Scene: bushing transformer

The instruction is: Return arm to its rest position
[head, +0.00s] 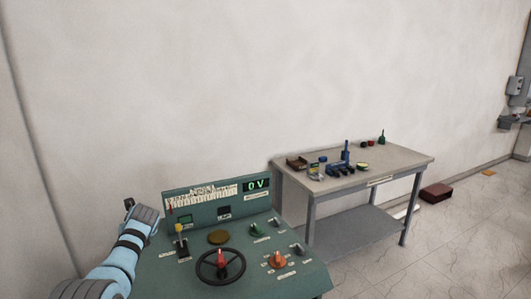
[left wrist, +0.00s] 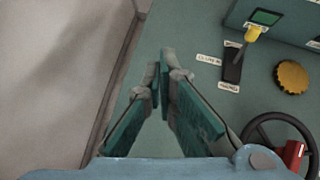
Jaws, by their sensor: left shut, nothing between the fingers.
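My left arm (head: 118,262) comes in from the lower left in the head view. Its gripper (head: 130,205) is above the left edge of the green control console (head: 150,273). In the left wrist view the left gripper (left wrist: 157,72) is shut and empty, with its fingertips together. It is apart from the yellow-knobbed lever (left wrist: 252,33), which stands to its right; the lever also shows in the head view (head: 180,232). My right gripper is in neither view.
The console carries a black handwheel (head: 220,265), a brass knob (head: 218,237), several rotary switches and a display (head: 257,185) reading 0 V. A workbench (head: 400,163) with small tools stands behind it to the right. A red box (head: 436,192) lies on the floor.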

